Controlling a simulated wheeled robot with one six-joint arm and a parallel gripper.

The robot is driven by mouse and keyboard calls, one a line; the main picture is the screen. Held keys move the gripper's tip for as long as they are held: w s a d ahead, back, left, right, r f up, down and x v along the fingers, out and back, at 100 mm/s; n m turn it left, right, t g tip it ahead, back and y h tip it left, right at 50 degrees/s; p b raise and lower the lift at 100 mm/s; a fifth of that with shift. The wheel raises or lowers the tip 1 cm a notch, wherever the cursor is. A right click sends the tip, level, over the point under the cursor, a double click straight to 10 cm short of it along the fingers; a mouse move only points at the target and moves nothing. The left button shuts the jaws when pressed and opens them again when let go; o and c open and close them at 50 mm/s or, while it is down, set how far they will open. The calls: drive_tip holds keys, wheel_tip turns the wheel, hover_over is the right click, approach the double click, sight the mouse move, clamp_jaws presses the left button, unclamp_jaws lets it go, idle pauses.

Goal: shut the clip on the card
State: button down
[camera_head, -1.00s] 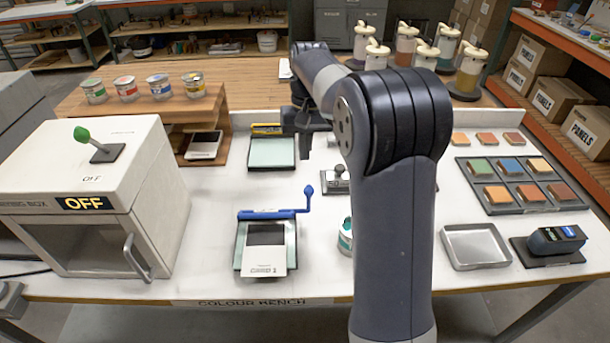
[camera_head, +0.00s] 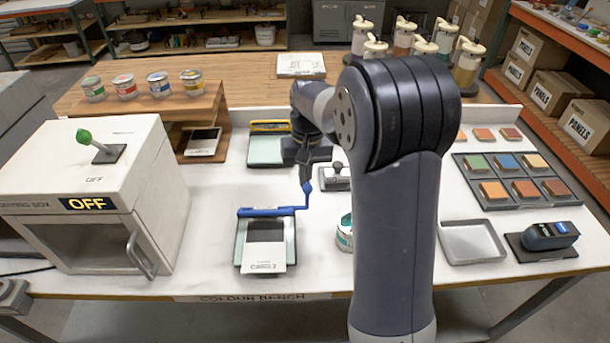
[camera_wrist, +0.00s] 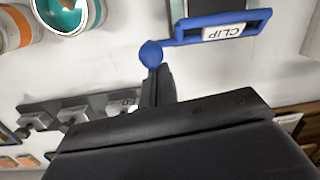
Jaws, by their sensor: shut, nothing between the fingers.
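The card (camera_head: 264,256), white with a dark panel, lies on a pale glass board (camera_head: 240,243) at the front middle of the bench. The blue clip (camera_head: 262,212) lies across the board's far edge, over the card's top end. Its blue lever (camera_head: 305,198) stands up from the bar's right end with a round knob on top. In the wrist view the clip (camera_wrist: 190,38) shows its "CLIP" label and the knob (camera_wrist: 151,54). My gripper (camera_head: 306,180) is shut and empty, its tips right by the knob. I cannot tell whether they touch it.
A second board with a yellow clip (camera_head: 268,148) lies behind my gripper. The white box (camera_head: 95,195) stands left. Bench between box and board is clear.

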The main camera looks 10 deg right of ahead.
drive_tip(key=shift+s+a+t+b, duration=0.1)
drive_tip(key=shift+s+t+b, duration=0.35)
drive_tip(key=shift+b, duration=0.5)
drive_tip(key=t+b, duration=0.1)
drive_tip(key=b, duration=0.1)
drive_tip(key=s+b, duration=0.1)
drive_tip(key=b, duration=0.1)
drive_tip(key=s+t+b, duration=0.1)
drive_tip(key=b, duration=0.1)
drive_tip(key=shift+s+a+f+t+h, duration=0.15)
drive_tip(key=shift+a+f+t+h, duration=0.1)
drive_tip(key=shift+f+t+h, duration=0.15)
drive_tip(key=s+b, duration=0.1)
drive_tip(key=t+b, duration=0.1)
drive_tip(key=b, duration=0.1)
drive_tip(key=s+t+b, duration=0.1)
drive_tip(key=shift+s+a, duration=0.25)
drive_tip(key=shift+s, duration=0.1)
drive_tip(key=shift+s+f+b, duration=0.1)
drive_tip(key=shift+s+b, duration=0.05)
drive_tip(key=shift+b, duration=0.15)
approach(305, 188)
drive_tip(key=s, duration=0.2)
drive_tip(key=s+a, duration=0.1)
drive_tip(key=shift+s+p, duration=0.3)
drive_tip(key=shift+s, duration=0.1)
